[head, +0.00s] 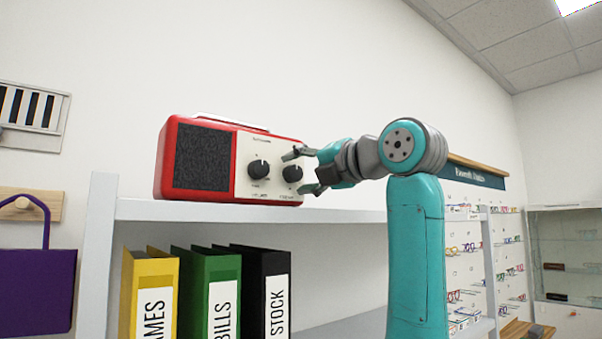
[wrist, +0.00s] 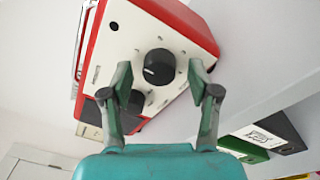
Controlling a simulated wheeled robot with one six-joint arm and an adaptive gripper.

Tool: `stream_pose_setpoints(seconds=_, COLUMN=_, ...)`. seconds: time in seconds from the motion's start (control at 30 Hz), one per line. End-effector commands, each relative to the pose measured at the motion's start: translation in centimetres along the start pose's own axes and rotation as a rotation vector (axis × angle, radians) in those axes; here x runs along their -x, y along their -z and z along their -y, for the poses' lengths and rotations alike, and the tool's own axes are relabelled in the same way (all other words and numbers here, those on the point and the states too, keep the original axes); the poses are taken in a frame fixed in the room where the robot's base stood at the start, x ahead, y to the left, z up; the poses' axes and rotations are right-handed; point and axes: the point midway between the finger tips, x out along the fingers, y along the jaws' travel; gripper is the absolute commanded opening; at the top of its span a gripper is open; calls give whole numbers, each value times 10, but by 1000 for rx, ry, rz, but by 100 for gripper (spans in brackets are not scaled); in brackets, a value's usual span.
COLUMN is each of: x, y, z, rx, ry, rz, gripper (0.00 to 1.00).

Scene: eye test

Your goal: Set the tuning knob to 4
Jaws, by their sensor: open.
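A red radio (head: 174,160) with a cream front panel stands on the shelf; it also shows tilted in the wrist view (wrist: 185,22). The panel has two black knobs, a left one (head: 258,169) and a right one (head: 292,173). The labels are too small to read, so I cannot tell which is marked tuning. My gripper (head: 300,172) is open in front of the right knob. In the wrist view, the right knob (wrist: 159,66) shows between my fingertips (wrist: 161,74), with a white pointer line. The left knob (wrist: 133,102) is partly hidden behind a finger.
The white shelf board (head: 150,209) runs under the radio. Yellow (head: 137,275), green (head: 195,290) and black (head: 254,290) binders stand below it. A purple bag (head: 35,290) hangs at the left. An eyewear display (head: 485,260) is at the right.

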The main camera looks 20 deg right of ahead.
Motion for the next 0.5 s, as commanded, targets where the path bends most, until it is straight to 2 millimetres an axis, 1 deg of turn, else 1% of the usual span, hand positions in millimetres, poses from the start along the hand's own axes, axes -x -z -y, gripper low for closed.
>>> stream_pose_setpoints(seconds=0.27, x=-1, y=0, z=0, rx=0, ry=0, rz=0, gripper=61)
stream_pose_setpoints(seconds=0.3, x=-1, y=0, z=0, rx=0, ry=0, rz=0, gripper=51)
stream_pose_setpoints(seconds=0.37, x=-1, y=0, z=0, rx=0, ry=0, rz=0, gripper=36)
stream_pose_setpoints(seconds=0.4, x=-1, y=0, z=0, rx=0, ry=0, rz=0, gripper=26)
stream_pose_setpoints(seconds=0.47, x=-1, y=0, z=0, rx=0, ry=0, rz=0, gripper=11)
stream_pose_setpoints(seconds=0.5, x=-1, y=0, z=0, rx=0, ry=0, rz=0, gripper=1)
